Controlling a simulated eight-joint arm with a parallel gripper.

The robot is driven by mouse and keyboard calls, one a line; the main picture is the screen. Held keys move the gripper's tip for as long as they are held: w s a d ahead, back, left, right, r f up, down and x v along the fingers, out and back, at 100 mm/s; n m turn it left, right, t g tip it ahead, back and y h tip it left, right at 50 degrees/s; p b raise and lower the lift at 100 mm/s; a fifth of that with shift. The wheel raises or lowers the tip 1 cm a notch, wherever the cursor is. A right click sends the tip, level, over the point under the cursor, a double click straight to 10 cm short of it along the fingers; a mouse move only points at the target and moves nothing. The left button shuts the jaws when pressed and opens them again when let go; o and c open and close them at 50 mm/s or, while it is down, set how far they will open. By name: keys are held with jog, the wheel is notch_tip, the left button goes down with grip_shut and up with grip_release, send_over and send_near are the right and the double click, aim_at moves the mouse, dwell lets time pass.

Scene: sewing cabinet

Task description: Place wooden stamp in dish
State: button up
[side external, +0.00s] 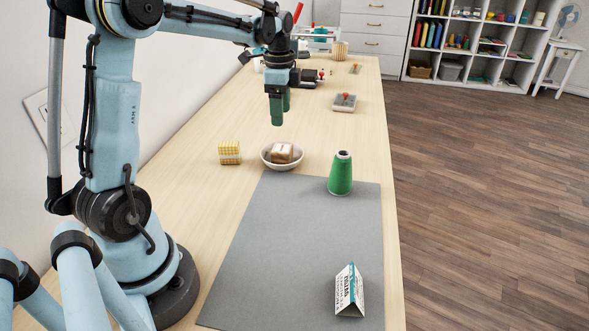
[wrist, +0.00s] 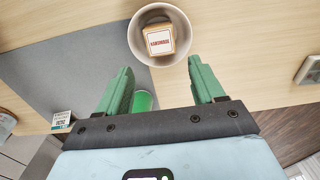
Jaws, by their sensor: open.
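The wooden stamp (side external: 283,153) lies inside the white dish (side external: 266,160) at the far edge of the grey mat. The wrist view shows the stamp (wrist: 159,41) in the dish (wrist: 136,40) with its red-lettered label facing up. My gripper (side external: 278,118) is above and slightly beyond the dish, pointing down, apart from the stamp. In the wrist view its two green fingers (wrist: 160,78) are spread with nothing held between them.
A green thread cone (side external: 341,175) stands right of the dish, on the mat (side external: 290,235). A yellow patterned block (side external: 229,152) sits left of the dish. A folded card (side external: 349,291) stands near the mat's front.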

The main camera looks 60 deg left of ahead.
jog(key=s+d+n+t, duration=0.3)
jog(key=s+d+n, duration=0.1)
jog(key=d, duration=0.6)
jog(key=s+d+n+t, duration=0.4)
jog(key=s+d+n, duration=0.1)
jog(key=d, duration=0.5)
jog(key=shift+s+r, duration=0.25)
jog(key=shift+s, duration=0.4)
